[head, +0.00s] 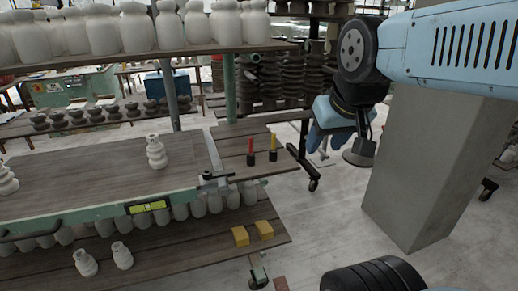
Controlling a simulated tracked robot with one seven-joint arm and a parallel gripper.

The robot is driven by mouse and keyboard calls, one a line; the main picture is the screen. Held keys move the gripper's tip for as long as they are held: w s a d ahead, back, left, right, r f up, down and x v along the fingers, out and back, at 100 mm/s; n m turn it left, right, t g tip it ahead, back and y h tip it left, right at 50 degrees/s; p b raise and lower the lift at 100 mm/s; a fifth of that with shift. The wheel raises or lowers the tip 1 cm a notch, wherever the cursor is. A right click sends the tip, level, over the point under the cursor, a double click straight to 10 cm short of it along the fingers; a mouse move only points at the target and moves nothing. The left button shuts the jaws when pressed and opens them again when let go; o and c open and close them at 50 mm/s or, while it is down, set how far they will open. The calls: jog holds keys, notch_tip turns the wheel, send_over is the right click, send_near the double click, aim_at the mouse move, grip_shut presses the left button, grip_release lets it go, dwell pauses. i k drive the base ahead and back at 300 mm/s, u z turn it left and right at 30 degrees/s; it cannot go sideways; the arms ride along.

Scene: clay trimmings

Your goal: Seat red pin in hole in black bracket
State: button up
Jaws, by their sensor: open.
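A thin red pin (250,146) stands upright on the small wooden side board to the right of the main bench. Its lower end meets a small black piece (250,160); I cannot tell whether this is the black bracket or whether a hole is there. My gripper (318,139) is in the head view at right of centre, hanging at the end of my blue arm. It is open, and I see nothing held in it. It is to the right of the red pin and apart from it. Its fingertips are small and dark in the picture.
A yellow pin (273,141) with a black lower part stands just right of the red one. A pale clay piece (156,152) stands on the bench (90,180). Two yellow blocks (240,236) lie on the lower shelf. A grey pillar (425,165) is at right.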

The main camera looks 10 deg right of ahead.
aim_at(180, 238)
jog(key=u, duration=0.8)
jog(key=i, duration=0.15)
jog(key=z, duration=3.15)
jog(key=k, duration=1.45)
jog(key=u, duration=0.85)
jog(key=i, duration=1)
jog(key=u, duration=0.05)
